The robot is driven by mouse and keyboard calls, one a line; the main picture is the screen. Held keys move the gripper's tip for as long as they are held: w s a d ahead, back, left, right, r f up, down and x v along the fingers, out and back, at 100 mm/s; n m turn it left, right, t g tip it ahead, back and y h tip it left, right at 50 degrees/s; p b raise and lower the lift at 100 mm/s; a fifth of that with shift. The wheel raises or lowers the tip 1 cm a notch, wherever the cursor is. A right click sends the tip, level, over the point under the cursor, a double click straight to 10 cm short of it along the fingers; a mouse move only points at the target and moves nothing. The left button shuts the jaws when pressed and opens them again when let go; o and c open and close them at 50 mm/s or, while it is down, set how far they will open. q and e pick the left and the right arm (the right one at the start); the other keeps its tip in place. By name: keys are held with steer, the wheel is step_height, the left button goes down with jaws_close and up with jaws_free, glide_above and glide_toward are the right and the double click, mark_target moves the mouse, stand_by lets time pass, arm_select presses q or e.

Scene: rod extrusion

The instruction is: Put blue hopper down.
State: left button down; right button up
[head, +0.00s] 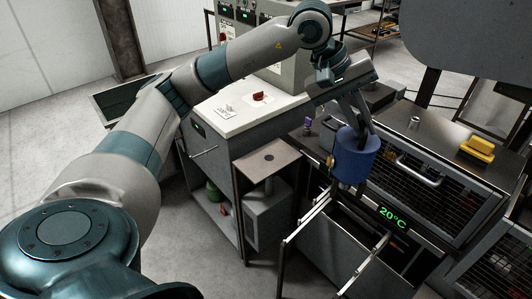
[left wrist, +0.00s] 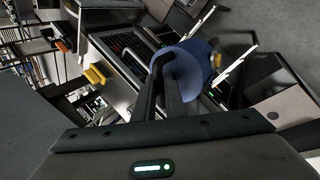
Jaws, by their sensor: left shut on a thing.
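The blue hopper (head: 354,157) is a blue cylinder-like cup with a narrower metal lower end. My left gripper (head: 358,124) is shut on its upper rim and holds it upright in front of the dark machine bench, near the green 20°C display (head: 392,217). In the left wrist view the hopper (left wrist: 195,65) hangs at the tips of the two dark fingers (left wrist: 168,75), one finger seeming to pass inside the rim. The picture does not settle whether the hopper's lower end touches anything below. My right gripper is not in view.
The dark bench top (head: 420,140) carries a yellow block (head: 477,149), a small metal cylinder (head: 414,122) and a small purple item (head: 308,124). A white-topped cabinet (head: 236,112) with a red knob stands left.

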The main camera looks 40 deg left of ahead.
arm_select(q)
steer(key=s+d+f+m+g+h, duration=0.1)
steer(key=s+d+f+m+g, duration=0.2)
steer(key=s+f+m, duration=0.4)
steer(key=s+f, duration=0.6)
steer(key=f, duration=0.4)
steer(key=shift+s+m+g, duration=0.3)
steer(key=shift+s+g, duration=0.1)
steer(key=shift+r, duration=0.1)
